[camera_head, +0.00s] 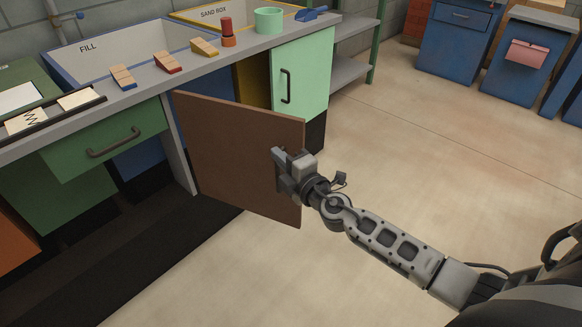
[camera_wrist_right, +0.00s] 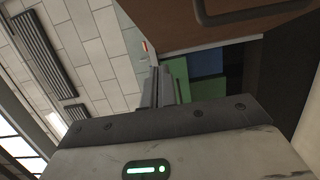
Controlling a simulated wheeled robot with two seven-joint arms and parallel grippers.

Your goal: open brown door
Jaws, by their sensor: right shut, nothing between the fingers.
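The brown door (camera_head: 235,150) stands swung out from the cabinet front, beside a post at its left edge. Its free edge is at the right, towards the open floor. My right gripper (camera_head: 280,158) is shut and empty, in front of the door near that free edge in the head view. In the right wrist view, the shut fingers (camera_wrist_right: 158,88) are beside the brown panel (camera_wrist_right: 185,22), with a dark handle (camera_wrist_right: 255,14) at the upper right. The handle is not visible in the head view. I cannot tell whether the fingers touch the door. My left gripper is not in view.
The light green door (camera_head: 302,75) and the green drawer (camera_head: 105,140) flank the brown door. The counter above holds several wedge blocks, a red cylinder (camera_head: 226,25) and a green cup (camera_head: 269,20). The floor (camera_head: 420,140) at the right is clear.

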